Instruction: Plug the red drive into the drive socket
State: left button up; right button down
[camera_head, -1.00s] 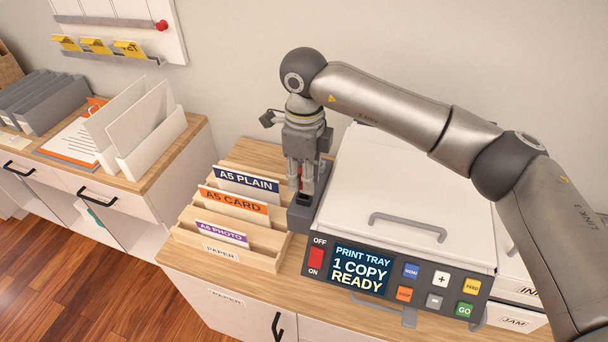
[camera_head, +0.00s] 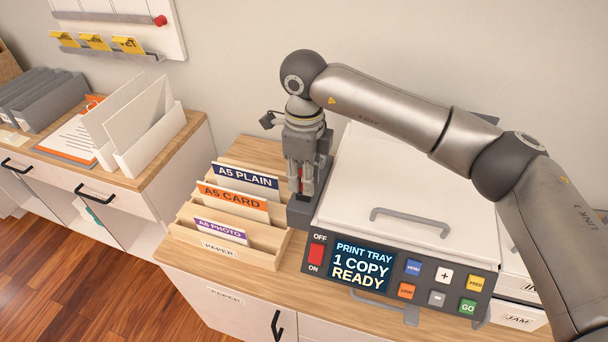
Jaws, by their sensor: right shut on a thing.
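My right gripper (camera_head: 302,190) points down over the dark grey drive socket block (camera_head: 300,216) at the printer's left side. It is shut on the red drive (camera_head: 301,174). Only a thin sliver of red shows between the fingers, which hide most of the drive. The fingertips are at the top of the socket block. I cannot tell how far the drive is inside the opening. My left gripper is not in view.
The printer (camera_head: 400,190) stands right of the socket, its display reading "1 COPY READY". A wooden paper rack (camera_head: 255,235) stands close on the left. A white file holder (camera_head: 150,150) is on the farther cabinet.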

jog(key=shift+f+b, duration=0.3)
jog(key=shift+f, duration=0.15)
jog(key=c, duration=1.2)
grip_release()
notch_tip(320, 180, up, 12)
jog(key=shift+r, duration=0.1)
